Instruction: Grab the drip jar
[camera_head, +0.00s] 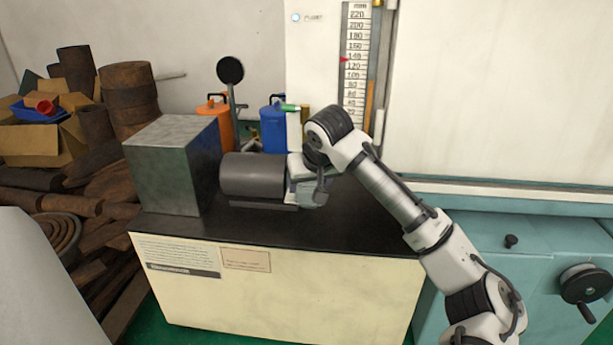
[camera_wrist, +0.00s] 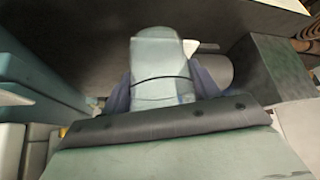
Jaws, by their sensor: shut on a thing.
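The drip jar (camera_wrist: 156,55) is a pale, clear-looking container with a rounded top end and a dark line around it, in the middle of the wrist view. My gripper (camera_wrist: 162,88) is shut on it, with a dark bluish finger on each side. In the head view my gripper (camera_head: 309,192) is over the black bench top, at the right end of the dark grey cylinder (camera_head: 253,175). There the jar is largely hidden by my gripper, and I cannot tell whether it touches the bench.
A grey metal block (camera_head: 173,165) stands left of the cylinder on the bench (camera_head: 345,225). An orange container (camera_head: 216,125) and a blue container (camera_head: 273,125) stand behind. A teal machine (camera_head: 530,245) is at right. The bench's right part is mostly clear.

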